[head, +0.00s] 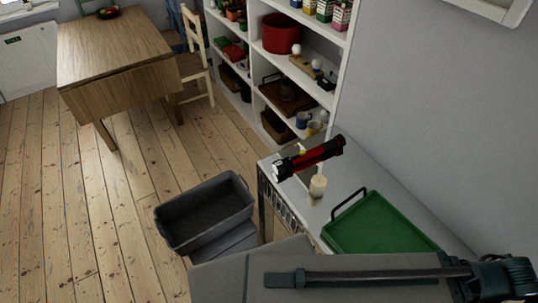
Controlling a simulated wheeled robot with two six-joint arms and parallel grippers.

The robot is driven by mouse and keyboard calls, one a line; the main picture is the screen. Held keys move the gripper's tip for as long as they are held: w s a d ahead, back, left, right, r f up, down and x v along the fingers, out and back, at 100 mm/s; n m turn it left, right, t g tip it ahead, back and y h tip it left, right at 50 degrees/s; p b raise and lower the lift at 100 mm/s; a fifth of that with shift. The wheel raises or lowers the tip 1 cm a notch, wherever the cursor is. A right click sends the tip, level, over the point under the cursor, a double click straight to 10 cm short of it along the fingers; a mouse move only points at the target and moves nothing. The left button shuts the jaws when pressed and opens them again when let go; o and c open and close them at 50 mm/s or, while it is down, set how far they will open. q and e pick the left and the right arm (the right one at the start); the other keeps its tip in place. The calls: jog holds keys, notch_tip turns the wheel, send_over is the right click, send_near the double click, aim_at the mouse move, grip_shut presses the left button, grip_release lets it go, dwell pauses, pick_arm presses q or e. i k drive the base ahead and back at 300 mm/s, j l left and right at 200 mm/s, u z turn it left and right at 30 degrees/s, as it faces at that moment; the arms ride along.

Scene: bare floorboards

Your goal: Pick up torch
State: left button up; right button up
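The torch (313,157) is red with a black head and a black tail. It shows in the head view right of centre, at the far end of a white-topped unit (292,190) along the wall. Its lens end points left and its tail points right, toward the wall. It appears to lie over the white top, but I cannot tell exactly what bears it. Neither of my grippers is in view.
A green tray (378,226) with a dark handle lies nearer on the unit. A grey crate (247,187) stands left of it. A large grey shape with a dark bar fills the lower right. Shelves and a wooden table (110,45) stand behind; left floorboards are clear.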

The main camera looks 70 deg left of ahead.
aim_at(281, 166)
jog(key=u, duration=0.5)
jog(key=k+j+u, duration=0.1)
jog(key=u, duration=0.35)
jog(key=j+u, duration=0.1)
jog(key=u, duration=0.4)
jog(key=j+u, duration=0.1)
jog(key=u, duration=0.4)
jog(key=z, duration=0.4)
jog(key=l+z, duration=0.15)
jog(key=z, duration=0.7)
jog(key=i+z, duration=0.1)
jog(key=z, duration=0.3)
jog(key=l+z, duration=0.1)
jog(key=z, duration=0.35)
jog(key=i+z, duration=0.1)
jog(key=z, duration=0.3)
jog(key=u, duration=0.5)
jog(key=k+u, duration=0.1)
jog(key=u, duration=0.4)
jog(key=j+u, duration=0.1)
jog(key=u, duration=0.4)
jog(key=k+j+u, duration=0.1)
jog(key=u, duration=0.4)
jog(key=j+u, duration=0.1)
jog(key=u, duration=0.4)
